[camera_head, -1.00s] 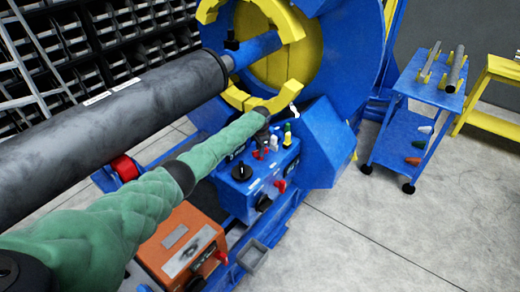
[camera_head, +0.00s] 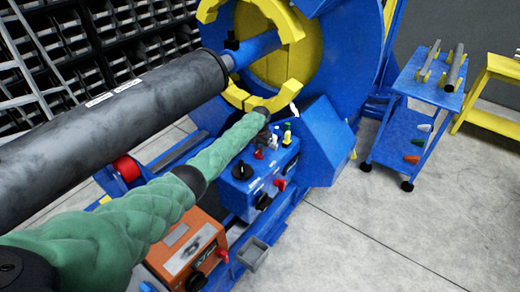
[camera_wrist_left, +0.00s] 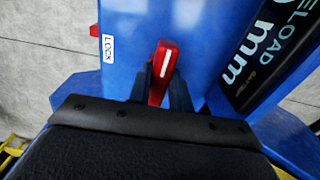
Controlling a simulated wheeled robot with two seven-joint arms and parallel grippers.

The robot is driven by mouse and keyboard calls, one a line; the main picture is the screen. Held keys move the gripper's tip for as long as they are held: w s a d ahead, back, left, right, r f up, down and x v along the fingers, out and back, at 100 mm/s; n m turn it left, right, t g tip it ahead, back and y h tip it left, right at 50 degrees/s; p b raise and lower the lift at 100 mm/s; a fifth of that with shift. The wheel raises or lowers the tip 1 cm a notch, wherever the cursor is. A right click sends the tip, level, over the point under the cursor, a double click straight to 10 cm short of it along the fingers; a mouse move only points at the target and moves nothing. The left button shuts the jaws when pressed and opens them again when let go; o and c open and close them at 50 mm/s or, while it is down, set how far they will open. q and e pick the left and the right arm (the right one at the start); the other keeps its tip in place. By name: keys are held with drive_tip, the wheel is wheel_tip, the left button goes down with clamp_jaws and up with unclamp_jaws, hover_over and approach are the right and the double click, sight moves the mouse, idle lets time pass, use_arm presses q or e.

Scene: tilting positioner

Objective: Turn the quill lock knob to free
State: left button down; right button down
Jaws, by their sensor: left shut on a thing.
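The quill lock knob (camera_wrist_left: 161,68) is a red lever with a white stripe on a blue box face (camera_wrist_left: 205,25), seen in the left wrist view. It leans slightly right at its top in that view. A white LOCK label (camera_wrist_left: 108,48) is to its left; no free label is readable. My left gripper (camera_wrist_left: 163,82) is shut on the knob, a dark finger on each side. In the head view my left gripper (camera_head: 262,143) is at the upper left of the blue control box (camera_head: 238,195), and the knob is mostly hidden there. My right gripper is not in view.
Beside the gripper are green and white-topped fittings (camera_head: 287,135), a black dial (camera_head: 242,170) and a red lever (camera_head: 280,184). A dark roller (camera_head: 120,125) runs above my left arm. An orange box (camera_head: 185,245) stands below it. Floor at the right is clear up to a blue cart (camera_head: 400,140).

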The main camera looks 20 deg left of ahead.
use_arm(q)
drive_tip(key=shift+w+r, duration=0.15)
drive_tip(key=c, duration=1.3)
unclamp_jaws()
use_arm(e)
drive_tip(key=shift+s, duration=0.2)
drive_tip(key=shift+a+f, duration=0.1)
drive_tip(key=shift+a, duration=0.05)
use_arm(q)
drive_tip(key=shift+r, duration=0.25)
wheel_tip(320, 180, up, 6)
drive_tip(key=shift+f+b, duration=0.15)
drive_tip(key=shift+b, duration=0.9)
drive_tip(key=shift+r, duration=0.7)
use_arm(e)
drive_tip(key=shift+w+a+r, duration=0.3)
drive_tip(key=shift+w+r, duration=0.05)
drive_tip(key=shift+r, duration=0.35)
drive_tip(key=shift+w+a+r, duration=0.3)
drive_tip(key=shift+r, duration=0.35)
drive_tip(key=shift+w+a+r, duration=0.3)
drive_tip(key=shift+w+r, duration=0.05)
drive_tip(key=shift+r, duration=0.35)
